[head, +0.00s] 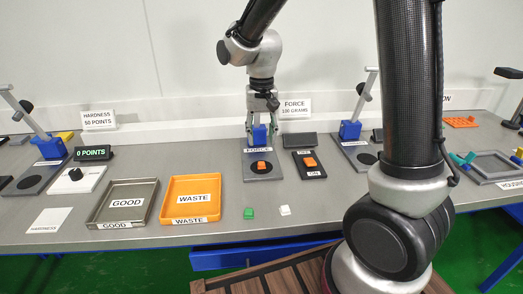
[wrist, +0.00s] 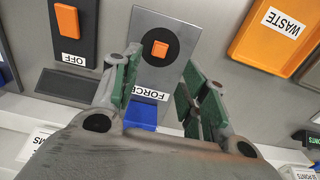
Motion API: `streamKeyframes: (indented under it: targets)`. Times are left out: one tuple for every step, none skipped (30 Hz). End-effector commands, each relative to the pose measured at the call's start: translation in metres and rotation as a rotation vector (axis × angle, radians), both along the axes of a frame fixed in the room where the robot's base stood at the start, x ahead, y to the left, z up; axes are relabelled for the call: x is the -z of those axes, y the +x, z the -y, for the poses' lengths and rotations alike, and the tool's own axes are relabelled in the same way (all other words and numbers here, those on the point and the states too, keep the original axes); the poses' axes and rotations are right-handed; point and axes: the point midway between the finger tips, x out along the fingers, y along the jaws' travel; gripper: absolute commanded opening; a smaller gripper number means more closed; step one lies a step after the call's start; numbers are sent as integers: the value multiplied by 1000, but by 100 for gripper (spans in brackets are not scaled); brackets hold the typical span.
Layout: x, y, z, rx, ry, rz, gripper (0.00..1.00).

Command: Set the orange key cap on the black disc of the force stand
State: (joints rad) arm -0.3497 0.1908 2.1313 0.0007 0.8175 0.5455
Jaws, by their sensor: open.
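The orange key cap (head: 261,167) sits on the black disc (head: 269,172) of the force stand (head: 250,157). In the wrist view the key cap (wrist: 159,49) rests near the middle of the black disc (wrist: 172,42), with dark disc showing around it. My gripper (head: 262,128) is at the back of the force stand, above its blue block. In the wrist view its green-padded fingers (wrist: 155,85) are spread apart with nothing between them. The key cap lies beyond the fingertips and is apart from them.
Right of the stand is a black switch box (head: 309,164) with an orange rocker. The orange WASTE tray (head: 190,198) and grey GOOD tray (head: 124,203) stand to the left. A green cap (head: 249,213) and a white cap (head: 285,210) lie on the bench in front.

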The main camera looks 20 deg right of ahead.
Motion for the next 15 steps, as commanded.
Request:
streamKeyframes:
  targets:
    - [-9, 0, 0, 0, 1, 2, 44]
    - [-14, 1, 0, 0, 1, 2, 44]
    - [-19, 0, 0, 0, 1, 1, 44]
    - [-22, 0, 0, 0, 1, 1, 44]
    - [-24, 0, 0, 0, 0, 1, 44]
    - [-27, 0, 0, 0, 0, -1, 44]
    - [-28, 0, 0, 0, -1, -1, 44]
    - [-29, 0, 0, 0, -1, -1, 44]
    - [-30, 0, 0, 0, -1, -1, 44]
    - [-31, -1, 0, 0, 0, -1, 44]
    - [-32, -1, 1, 0, 0, 0, 44]
    - [-34, -3, 3, -1, 2, 5, 44]
    - [-38, -5, 6, -3, 3, 10, 44]
    - [-42, -8, 10, -6, 6, 17, 44]
    - [-50, -13, 17, -11, 10, 31, 44]
